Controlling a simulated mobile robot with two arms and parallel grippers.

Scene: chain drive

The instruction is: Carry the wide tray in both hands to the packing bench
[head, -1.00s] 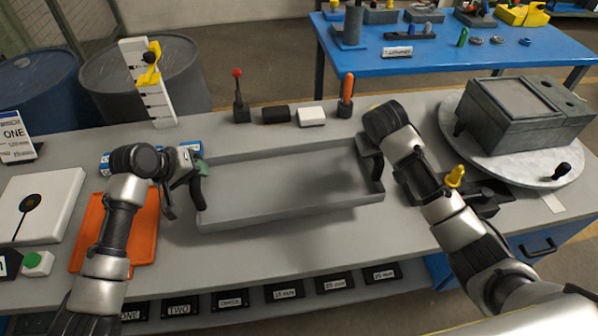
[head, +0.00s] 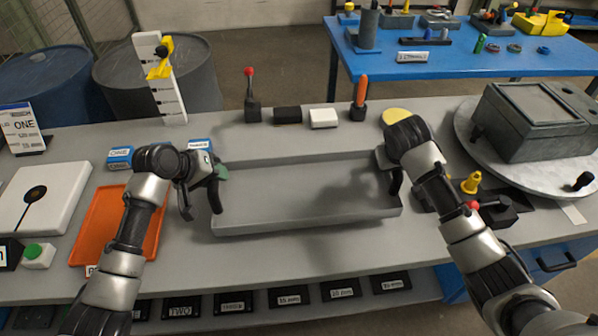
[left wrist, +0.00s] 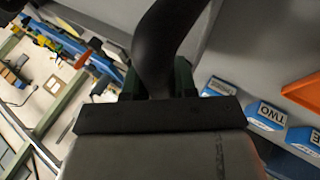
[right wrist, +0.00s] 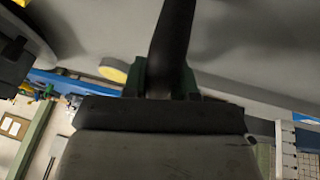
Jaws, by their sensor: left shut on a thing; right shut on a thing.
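The wide grey tray (head: 305,195) spans between my two hands over the grey bench in the head view, empty except for shadow. It has a dark upright handle at each end. My left gripper (head: 214,174) is shut on the left handle (left wrist: 165,40), which stands between its green-edged fingers in the left wrist view. My right gripper (head: 388,160) is shut on the right handle (right wrist: 172,40), seen likewise in the right wrist view. The tray looks close to the bench top; I cannot tell if it touches. A blue table (head: 440,70) with a sign stands behind.
Behind the tray stand a red-knobbed lever (head: 251,98), a black block (head: 287,115), a white block (head: 323,118) and an orange-handled tool (head: 361,92). An orange tray (head: 100,225) lies left. A round turntable (head: 480,160) with a grey box stands right, near a yellow-topped part (head: 471,183).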

